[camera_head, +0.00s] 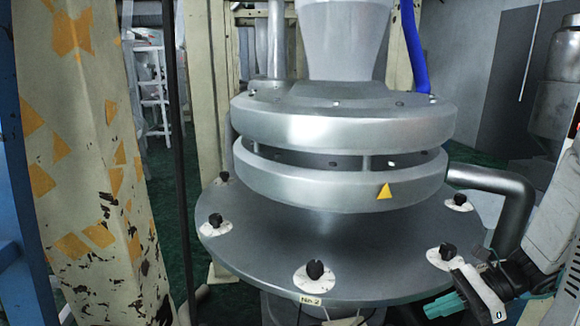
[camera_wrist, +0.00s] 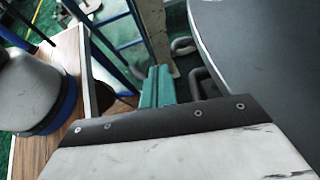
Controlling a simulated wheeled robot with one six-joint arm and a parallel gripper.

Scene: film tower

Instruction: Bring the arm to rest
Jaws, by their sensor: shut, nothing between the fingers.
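My gripper (camera_head: 443,306) shows in the head view at the lower right, at the end of my arm, which comes in from the right edge. Its teal fingers are together and hold nothing. It is beside the lower right rim of a round metal plate (camera_head: 240,245). In the wrist view the teal fingers (camera_wrist: 158,88) show at the centre, closed, with a dark plate edge to their right. Much of the lower wrist view is filled by a pale and black part close to the camera.
A metal tower head (camera_head: 340,125) rises from the plate, with black knobs (camera_head: 315,270) around the rim. A pipe (camera_head: 505,185) bends down at right. A yellow-patched column (camera_head: 85,160) stands left. In the wrist view, a grey cylinder (camera_wrist: 30,85) stands over a wooden surface (camera_wrist: 68,115).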

